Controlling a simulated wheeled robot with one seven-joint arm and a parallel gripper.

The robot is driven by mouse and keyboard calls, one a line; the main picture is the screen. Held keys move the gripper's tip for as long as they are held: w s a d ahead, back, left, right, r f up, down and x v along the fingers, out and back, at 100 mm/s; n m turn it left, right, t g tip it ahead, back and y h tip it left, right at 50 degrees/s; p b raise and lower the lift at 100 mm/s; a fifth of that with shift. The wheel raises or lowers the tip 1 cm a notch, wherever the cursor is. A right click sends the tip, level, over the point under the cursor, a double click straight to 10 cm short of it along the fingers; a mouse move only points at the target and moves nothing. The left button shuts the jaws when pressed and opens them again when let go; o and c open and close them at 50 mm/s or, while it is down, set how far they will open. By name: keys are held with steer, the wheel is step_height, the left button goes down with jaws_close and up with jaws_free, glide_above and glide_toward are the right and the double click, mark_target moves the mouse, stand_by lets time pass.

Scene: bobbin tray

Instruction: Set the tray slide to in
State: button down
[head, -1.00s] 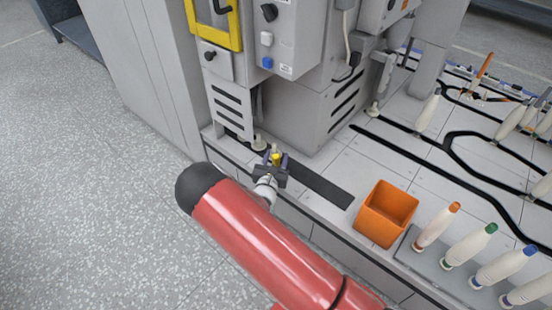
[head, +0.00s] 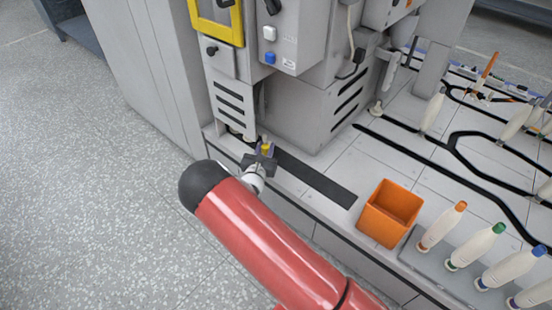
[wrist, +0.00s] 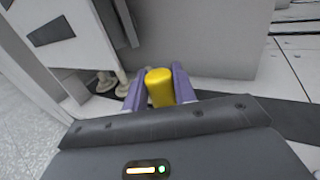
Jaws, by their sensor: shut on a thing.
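A yellow knob (head: 265,148) stands at the upper left end of a long dark strip (head: 318,181) on the pale machine deck. My gripper (head: 266,151) is shut on this knob, just in front of the slotted machine housing. In the wrist view the knob (wrist: 159,88) sits between my two purple fingers (wrist: 160,90), and the dark strip (wrist: 288,122) runs off to the right. The tray itself is not clear to see, as my gripper hides what lies under the knob.
The slotted grey housing (head: 233,100) rises close behind my gripper. In the wrist view, pale round bases (wrist: 105,82) stand under it at left. An orange box (head: 390,212) and several bobbins (head: 475,246) stand at right. Open floor (head: 90,200) lies at left.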

steer(key=w+a, duration=0.2)
steer(key=shift+a+b, duration=0.35)
steer(key=shift+a, duration=0.05)
steer(key=c, duration=1.2)
jaws_free()
steer(key=shift+o, duration=0.2)
steer(key=s+a, duration=0.1)
steer(key=s, duration=0.6)
steer(key=shift+s+a, duration=0.25)
steer(key=shift+s, duration=0.05)
